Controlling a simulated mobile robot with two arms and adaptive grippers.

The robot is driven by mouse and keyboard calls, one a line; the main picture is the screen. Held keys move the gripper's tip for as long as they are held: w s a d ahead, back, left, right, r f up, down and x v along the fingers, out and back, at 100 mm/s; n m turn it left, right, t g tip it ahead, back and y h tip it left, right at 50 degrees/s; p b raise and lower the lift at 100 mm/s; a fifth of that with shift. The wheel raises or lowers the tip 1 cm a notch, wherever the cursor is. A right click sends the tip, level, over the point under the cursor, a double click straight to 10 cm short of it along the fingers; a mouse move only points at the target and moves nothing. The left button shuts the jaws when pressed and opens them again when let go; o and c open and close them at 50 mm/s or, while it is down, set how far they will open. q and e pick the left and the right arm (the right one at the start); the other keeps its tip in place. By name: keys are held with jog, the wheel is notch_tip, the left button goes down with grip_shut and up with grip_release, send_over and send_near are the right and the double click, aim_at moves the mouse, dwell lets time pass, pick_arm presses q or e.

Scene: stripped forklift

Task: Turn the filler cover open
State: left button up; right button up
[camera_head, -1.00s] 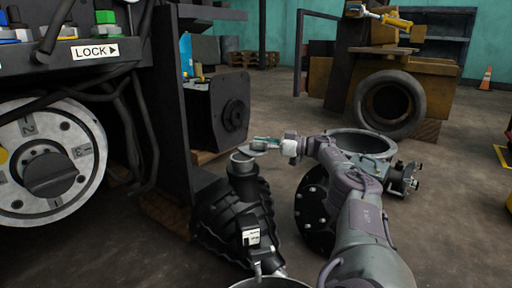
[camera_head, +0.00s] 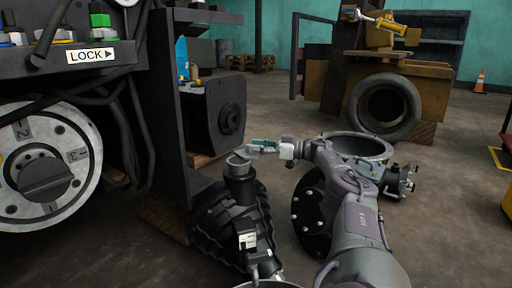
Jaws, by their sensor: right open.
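A black filler neck (camera_head: 240,172) with a grey rim stands upright on the ribbed black part left of centre. A small grey disc (camera_head: 243,155), which looks like the filler cover, shows at its top. I cannot tell how far the cover is turned. My right gripper (camera_head: 258,148) is open, with its greenish fingertips just above and right of the neck top. Whether the fingers touch the cover is too small to tell. My left gripper is not in view.
A dark upright frame (camera_head: 165,100) and a black motor-like block (camera_head: 215,115) stand close to the left and behind. A grey open ring-shaped housing (camera_head: 360,148) lies right of my forearm. A tyre (camera_head: 385,108) leans further back.

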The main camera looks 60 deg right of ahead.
jog(key=v, duration=1.1)
jog(key=shift+s, duration=0.25)
